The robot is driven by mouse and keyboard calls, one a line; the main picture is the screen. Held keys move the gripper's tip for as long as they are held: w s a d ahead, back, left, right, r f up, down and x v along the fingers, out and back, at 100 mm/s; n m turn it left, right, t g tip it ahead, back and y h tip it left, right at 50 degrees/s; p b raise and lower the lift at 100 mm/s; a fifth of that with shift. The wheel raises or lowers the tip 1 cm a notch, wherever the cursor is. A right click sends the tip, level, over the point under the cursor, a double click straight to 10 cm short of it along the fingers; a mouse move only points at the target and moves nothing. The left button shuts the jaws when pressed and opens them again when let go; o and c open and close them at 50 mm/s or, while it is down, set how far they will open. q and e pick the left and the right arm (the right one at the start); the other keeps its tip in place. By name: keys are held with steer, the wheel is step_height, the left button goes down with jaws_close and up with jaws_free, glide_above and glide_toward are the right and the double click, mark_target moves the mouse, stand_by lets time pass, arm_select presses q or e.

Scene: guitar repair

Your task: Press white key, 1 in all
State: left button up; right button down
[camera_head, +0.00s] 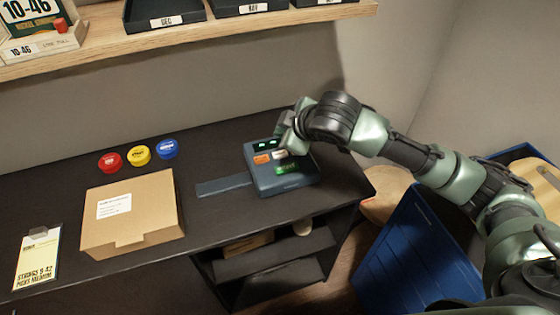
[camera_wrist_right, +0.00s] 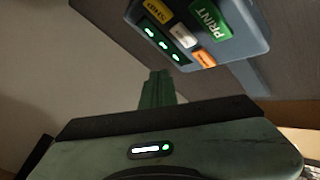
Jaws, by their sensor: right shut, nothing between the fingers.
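The white key (camera_head: 279,155) sits on a dark blue-grey label machine (camera_head: 292,183) on the black desk, between an orange key (camera_head: 262,159) and the spot where my gripper covers the top. It also shows in the right wrist view (camera_wrist_right: 184,37), beside the yellow, orange and green PRINT keys. My right gripper (camera_head: 287,143) is shut and empty, over the back right part of the machine, close to the white key. In the right wrist view its fingertips (camera_wrist_right: 157,76) appear apart from the key; contact is not visible. My left gripper is out of view.
A cardboard box (camera_head: 150,235), red (camera_head: 110,161), yellow (camera_head: 139,155) and blue (camera_head: 167,149) round tins and a string packet (camera_head: 38,260) lie to the left. A wooden shelf (camera_head: 200,38) hangs above. A blue bin (camera_head: 400,255) stands right of the desk.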

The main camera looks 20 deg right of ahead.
mark_target(282, 156)
step_height(282, 156, down, 4)
steer(key=shift+r+b, duration=0.15)
steer(key=shift+b, duration=0.85)
steer(key=shift+f, duration=0.45)
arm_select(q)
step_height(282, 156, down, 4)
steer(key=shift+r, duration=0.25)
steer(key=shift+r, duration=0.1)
arm_select(e)
steer(key=shift+f, duration=0.15)
steer(key=shift+f, duration=0.2)
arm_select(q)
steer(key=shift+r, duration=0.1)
arm_select(e)
steer(key=shift+f, duration=0.55)
stand_by(0.8)
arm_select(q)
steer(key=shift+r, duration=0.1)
arm_select(e)
steer(key=shift+r, duration=0.1)
arm_select(q)
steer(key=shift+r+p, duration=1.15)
steer(key=shift+p, duration=0.1)
arm_select(e)
steer(key=shift+r, duration=0.8)
